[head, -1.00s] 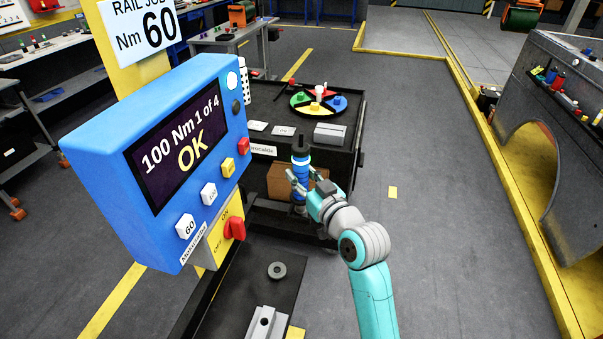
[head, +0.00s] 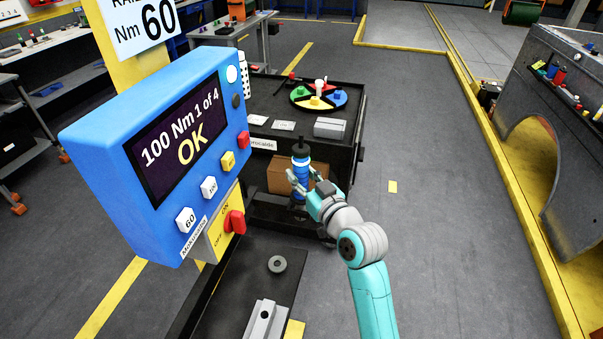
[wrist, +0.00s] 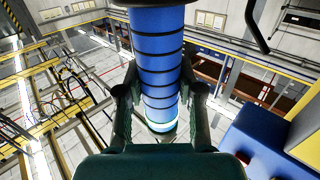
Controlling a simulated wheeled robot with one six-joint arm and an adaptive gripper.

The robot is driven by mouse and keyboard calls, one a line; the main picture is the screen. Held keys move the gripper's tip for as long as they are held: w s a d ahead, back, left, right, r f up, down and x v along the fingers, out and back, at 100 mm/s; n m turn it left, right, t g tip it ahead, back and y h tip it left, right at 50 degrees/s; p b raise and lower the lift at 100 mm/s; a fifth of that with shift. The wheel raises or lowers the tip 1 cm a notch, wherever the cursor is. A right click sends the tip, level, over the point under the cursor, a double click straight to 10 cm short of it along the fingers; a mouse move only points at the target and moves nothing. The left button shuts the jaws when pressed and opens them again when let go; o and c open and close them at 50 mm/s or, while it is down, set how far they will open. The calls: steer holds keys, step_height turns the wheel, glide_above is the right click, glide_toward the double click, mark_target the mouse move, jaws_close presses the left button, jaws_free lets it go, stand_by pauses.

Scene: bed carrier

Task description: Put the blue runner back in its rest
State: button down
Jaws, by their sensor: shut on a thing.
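The blue runner (head: 300,174) is an upright blue cylinder with dark bands, a black top and a pale glowing ring. My gripper (head: 300,184) is shut on it and holds it in front of the black cart. The runner's lower end is partly hidden by my gripper. A grey ring (head: 277,264) and a grey slotted block (head: 264,320) are on the dark base below the panel. I cannot tell which thing is the runner's rest.
A blue control panel (head: 100,185) reads "100 Nm 1 of 4 OK" and stands left of the runner, with a red switch (head: 235,222) below. The black cart (head: 350,150) carries a coloured round tray (head: 300,97) and a grey block (head: 329,128). Open floor lies to the right.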

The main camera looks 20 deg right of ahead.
steer(key=shift+f, duration=0.65)
steer(key=c, duration=0.7)
jaws_free()
steer(key=shift+o, duration=0.2)
steer(key=shift+f, duration=0.15)
steer(key=s+d, duration=0.2)
steer(key=s, duration=0.9)
steer(key=shift+s+d, duration=0.15)
steer(key=shift+s, duration=0.25)
